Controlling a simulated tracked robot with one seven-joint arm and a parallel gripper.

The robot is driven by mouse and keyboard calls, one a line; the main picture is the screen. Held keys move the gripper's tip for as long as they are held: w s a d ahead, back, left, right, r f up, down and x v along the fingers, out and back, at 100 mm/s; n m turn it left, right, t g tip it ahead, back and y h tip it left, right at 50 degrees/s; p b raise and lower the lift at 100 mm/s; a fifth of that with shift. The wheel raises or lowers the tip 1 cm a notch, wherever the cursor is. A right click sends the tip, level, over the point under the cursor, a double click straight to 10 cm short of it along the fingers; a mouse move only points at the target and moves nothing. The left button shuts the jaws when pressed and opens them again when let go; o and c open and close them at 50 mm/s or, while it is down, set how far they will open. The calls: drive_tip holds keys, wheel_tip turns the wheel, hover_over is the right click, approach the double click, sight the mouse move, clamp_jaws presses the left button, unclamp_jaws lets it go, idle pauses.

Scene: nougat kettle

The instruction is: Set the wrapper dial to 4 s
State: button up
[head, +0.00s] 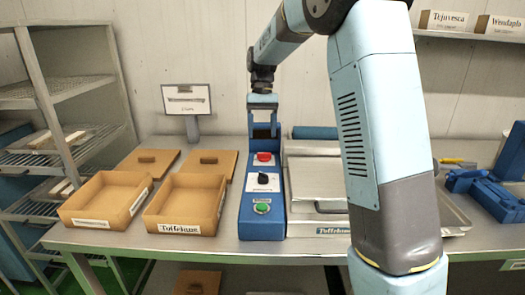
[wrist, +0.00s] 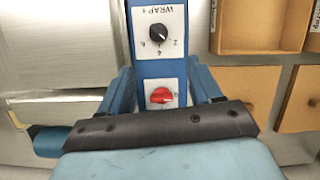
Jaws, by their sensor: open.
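The wrapper dial is a black knob (head: 263,180) on a white plate on top of a narrow blue control box (head: 262,226). In the wrist view the dial (wrist: 158,34) shows upside down, with "WRAP" and numbers including 2, 4 and 6 around it. Its pointer is too small to read surely. My gripper (head: 263,136) hangs over the back end of the box, behind the dial. In the wrist view its two blue fingers (wrist: 163,84) stand apart, on either side of the box, with a red knob (wrist: 161,97) between them. The gripper holds nothing.
The red control (head: 264,157) and a green button (head: 262,208) sit behind and in front of the dial. Cardboard boxes (head: 188,229) stand left; a metal machine (head: 317,190) adjoins right. A sign stand (head: 192,128) rises behind. My arm hides part of the right side.

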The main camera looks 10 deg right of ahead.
sight(263, 173)
drive_tip(key=s+n+t, duration=0.4)
drive_tip(key=s+n, duration=0.1)
drive_tip(key=n, duration=0.3)
drive_tip(key=shift+h, duration=0.3)
drive_tip(key=f, duration=1.2)
drive_tip(key=shift+s+a+f, duration=0.1)
drive_tip(key=shift+a+f, duration=0.2)
drive_tip(key=shift+f, duration=0.1)
drive_tip(key=shift+c, duration=0.4)
drive_tip(key=c, duration=1)
drive_tip(key=shift+o, duration=0.2)
